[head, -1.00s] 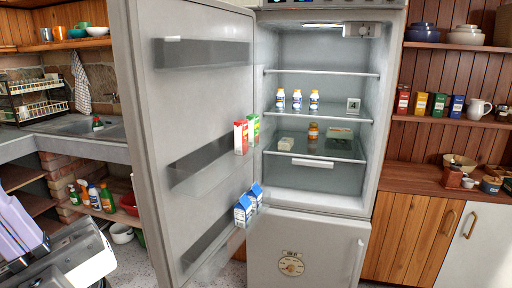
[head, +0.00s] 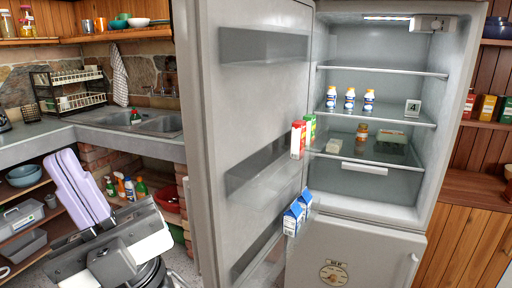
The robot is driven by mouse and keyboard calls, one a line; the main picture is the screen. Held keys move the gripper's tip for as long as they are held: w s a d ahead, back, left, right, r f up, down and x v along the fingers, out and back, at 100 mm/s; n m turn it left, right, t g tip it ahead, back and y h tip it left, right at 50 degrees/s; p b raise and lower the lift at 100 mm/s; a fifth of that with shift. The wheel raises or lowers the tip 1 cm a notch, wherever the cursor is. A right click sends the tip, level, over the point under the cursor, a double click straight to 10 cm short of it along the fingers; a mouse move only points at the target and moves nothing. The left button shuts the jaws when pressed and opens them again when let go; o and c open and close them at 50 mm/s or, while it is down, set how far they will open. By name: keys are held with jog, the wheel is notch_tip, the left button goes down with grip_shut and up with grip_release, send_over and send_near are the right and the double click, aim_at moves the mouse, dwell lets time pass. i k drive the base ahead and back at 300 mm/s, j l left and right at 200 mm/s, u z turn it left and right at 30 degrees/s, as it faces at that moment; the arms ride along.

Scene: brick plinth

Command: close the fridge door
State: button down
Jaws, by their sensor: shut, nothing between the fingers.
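The fridge (head: 385,100) stands upright right of centre, with its upper compartment open and lit. Its grey fridge door (head: 232,140) is swung wide open toward me, hinged on the left of the compartment. The door's inner racks hold red and green cartons (head: 301,138) and blue-and-white cartons (head: 296,214). My gripper (head: 62,166) is at the lower left, its two pale lavender fingers shut together and empty, pointing up and left. It is left of the door, apart from it in the picture. The door's outer face is hidden.
The sink counter (head: 100,126) runs along the left, with open shelves and bottles (head: 125,188) beneath. White bottles (head: 349,98) and a jar (head: 362,132) stand on the fridge shelves. Below is a shut lower door (head: 350,262). A wooden cabinet (head: 465,245) stands right of the fridge.

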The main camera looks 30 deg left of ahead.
aim_at(244, 67)
jog(key=i+j+z, duration=0.1)
jog(key=j+z, duration=0.15)
jog(key=j, duration=1)
jog(key=j+z, duration=0.3)
jog(key=j, duration=0.9)
jog(key=k+j+z, duration=0.1)
jog(key=j+z, duration=0.15)
jog(key=j, duration=1)
jog(key=k+j+z, duration=0.1)
jog(key=j, duration=0.25)
jog(key=k+j, duration=0.3)
jog(key=k+j+z, duration=0.15)
jog(key=j, duration=0.25)
